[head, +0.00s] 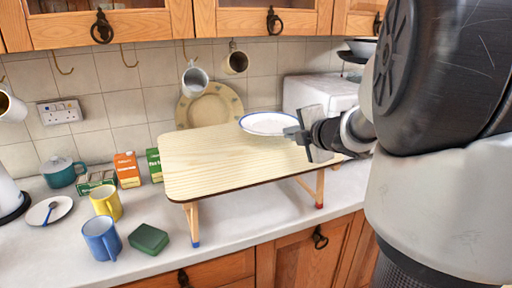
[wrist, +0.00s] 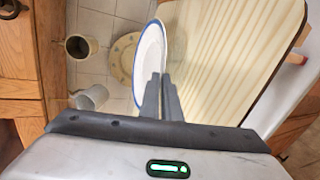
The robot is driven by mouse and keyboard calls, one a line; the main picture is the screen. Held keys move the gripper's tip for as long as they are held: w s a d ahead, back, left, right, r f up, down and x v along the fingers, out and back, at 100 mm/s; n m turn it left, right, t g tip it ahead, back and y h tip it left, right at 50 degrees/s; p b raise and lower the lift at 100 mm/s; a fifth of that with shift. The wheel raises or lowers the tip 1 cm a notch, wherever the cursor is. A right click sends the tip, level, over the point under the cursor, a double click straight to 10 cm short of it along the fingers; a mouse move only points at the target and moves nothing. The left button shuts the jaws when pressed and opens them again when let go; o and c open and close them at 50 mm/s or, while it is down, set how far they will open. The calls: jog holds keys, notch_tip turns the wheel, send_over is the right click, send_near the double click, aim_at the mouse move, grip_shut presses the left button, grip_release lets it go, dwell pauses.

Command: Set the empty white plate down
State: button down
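The white plate (head: 268,123) has a blue rim and nothing on it. It is at the back right part of a small pale wooden folding table (head: 215,165) on the counter. My gripper (head: 297,134) has its fingers closed on the plate's near right rim. The wrist view shows the two fingers (wrist: 161,97) close together at the edge of the plate (wrist: 150,55), with the tabletop (wrist: 230,60) to the right. The plate looks roughly level in the head view. I cannot tell whether its underside touches the tabletop.
The tabletop's left and middle are bare. Mugs hang from hooks behind. A white appliance (head: 318,93) stands behind right.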

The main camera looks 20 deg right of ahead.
aim_at(291, 157)
jog(key=shift+f+b, duration=0.6)
jog(key=shift+f, duration=1.25)
jog(key=shift+f, duration=0.15)
jog(key=c, duration=2.3)
grip_release()
jog(key=shift+r, duration=0.2)
jog(key=shift+s+d+r+p, duration=0.1)
jog(key=shift+s+r+p, duration=0.05)
jog(key=shift+s+p, duration=0.15)
jog(key=p+v, duration=0.5)
jog(key=v, duration=0.6)
jog(key=shift+s, duration=0.15)
